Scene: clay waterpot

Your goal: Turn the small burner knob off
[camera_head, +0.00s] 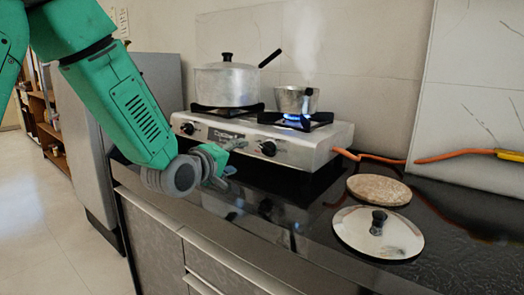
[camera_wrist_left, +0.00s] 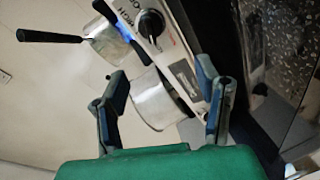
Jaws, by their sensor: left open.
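The silver stove (camera_head: 232,135) has two black front knobs. The right knob (camera_head: 268,148) sits below the small pot (camera_head: 293,100), where a blue flame (camera_head: 292,124) burns. The left knob (camera_head: 187,128) is on the large pot's side. My left gripper (camera_head: 227,170) is in front of the stove, just left of and below the right knob, apart from it. In the left wrist view its two fingers (camera_wrist_left: 161,74) are spread with nothing held, and a black knob (camera_wrist_left: 151,22) shows beyond them, near the small pot (camera_wrist_left: 108,45). My right gripper is not in view.
A large lidded pot (camera_head: 227,84) stands on the left burner. An orange hose (camera_head: 385,158) leaves the stove's right side. A round board (camera_head: 379,189) and a metal lid (camera_head: 378,240) lie on the black counter (camera_head: 465,215). The counter before the stove is clear.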

